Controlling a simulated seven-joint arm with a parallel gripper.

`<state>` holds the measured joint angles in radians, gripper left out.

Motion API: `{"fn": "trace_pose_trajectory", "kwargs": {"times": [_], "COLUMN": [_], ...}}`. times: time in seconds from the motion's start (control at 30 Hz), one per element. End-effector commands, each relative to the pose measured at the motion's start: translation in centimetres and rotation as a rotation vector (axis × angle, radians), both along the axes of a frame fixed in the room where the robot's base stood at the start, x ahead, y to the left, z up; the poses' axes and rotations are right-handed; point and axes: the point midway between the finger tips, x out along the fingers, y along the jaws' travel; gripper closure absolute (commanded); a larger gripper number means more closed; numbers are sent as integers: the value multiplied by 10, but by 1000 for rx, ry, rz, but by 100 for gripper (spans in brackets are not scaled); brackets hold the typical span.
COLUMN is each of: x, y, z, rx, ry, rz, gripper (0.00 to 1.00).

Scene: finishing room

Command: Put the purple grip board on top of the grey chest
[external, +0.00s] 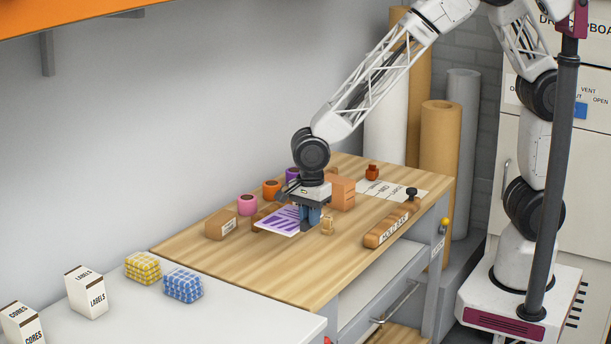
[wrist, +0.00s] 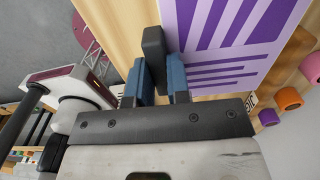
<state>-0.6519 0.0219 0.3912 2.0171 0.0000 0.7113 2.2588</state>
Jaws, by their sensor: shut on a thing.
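The purple grip board (external: 281,221), white with purple stripes, is over the wooden bench top, left of my gripper (external: 311,222). In the wrist view the board (wrist: 225,45) fills the upper right, beside my gripper (wrist: 155,85). My blue fingers are shut on a dark upright block (wrist: 153,50) at the board's edge, which looks like its grip. I cannot tell whether the board touches the bench. A light grey flat-topped unit (external: 225,322) at the lower left looks like the grey chest; its front is out of view.
The chest top carries yellow (external: 142,267) and blue (external: 182,285) checked packs and a LABELS box (external: 86,292); its right part is clear.

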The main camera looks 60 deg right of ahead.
Motion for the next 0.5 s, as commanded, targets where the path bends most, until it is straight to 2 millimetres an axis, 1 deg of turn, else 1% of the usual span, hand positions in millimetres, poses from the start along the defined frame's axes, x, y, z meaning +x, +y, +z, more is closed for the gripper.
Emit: {"fn": "trace_pose_trajectory", "kwargs": {"times": [0.17, 0.27, 0.37, 0.5], "x": [-4, -8, -14, -25], "y": [10, 21, 36, 63], "z": [-2, -4, -7, -11], "rx": [0, -1, -1, 0], "ry": [0, 1, 1, 0], "rz": [33, 71, 123, 216], "gripper": [100, 100, 100, 100]}}
